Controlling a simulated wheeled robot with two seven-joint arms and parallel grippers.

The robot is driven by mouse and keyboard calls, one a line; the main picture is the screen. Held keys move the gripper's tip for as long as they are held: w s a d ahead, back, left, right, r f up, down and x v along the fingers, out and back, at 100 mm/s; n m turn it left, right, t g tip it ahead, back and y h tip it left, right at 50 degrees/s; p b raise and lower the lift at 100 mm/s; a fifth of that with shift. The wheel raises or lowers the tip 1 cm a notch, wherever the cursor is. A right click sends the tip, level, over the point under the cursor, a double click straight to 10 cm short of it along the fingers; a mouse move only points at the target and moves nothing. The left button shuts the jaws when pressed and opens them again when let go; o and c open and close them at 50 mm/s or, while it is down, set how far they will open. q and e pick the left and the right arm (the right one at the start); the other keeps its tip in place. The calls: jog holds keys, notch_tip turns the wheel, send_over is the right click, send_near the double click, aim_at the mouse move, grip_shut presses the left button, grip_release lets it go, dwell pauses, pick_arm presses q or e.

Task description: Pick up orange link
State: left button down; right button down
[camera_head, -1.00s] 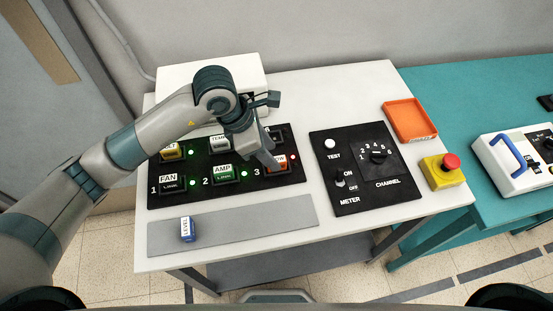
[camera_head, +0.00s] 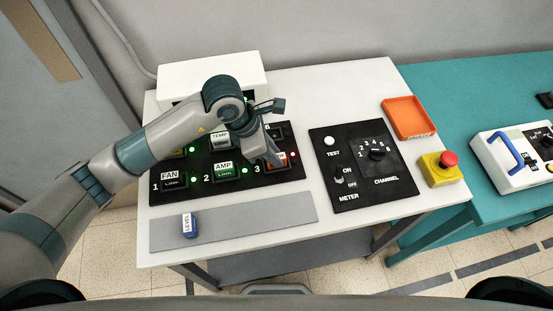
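The orange link (camera_head: 284,162) sits in position 3, at the lower right of the black panel (camera_head: 209,194). It is partly hidden by my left gripper (camera_head: 273,158). The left gripper points down at the link, its tip at or just above it. I cannot tell contact, or whether the fingers are closed on the link. My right gripper is not in view.
A blue LEVEL link (camera_head: 189,226) lies on the grey strip (camera_head: 260,213).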

aim_at(282, 155)
pick_arm(q)
jog(key=shift+r, duration=0.15)
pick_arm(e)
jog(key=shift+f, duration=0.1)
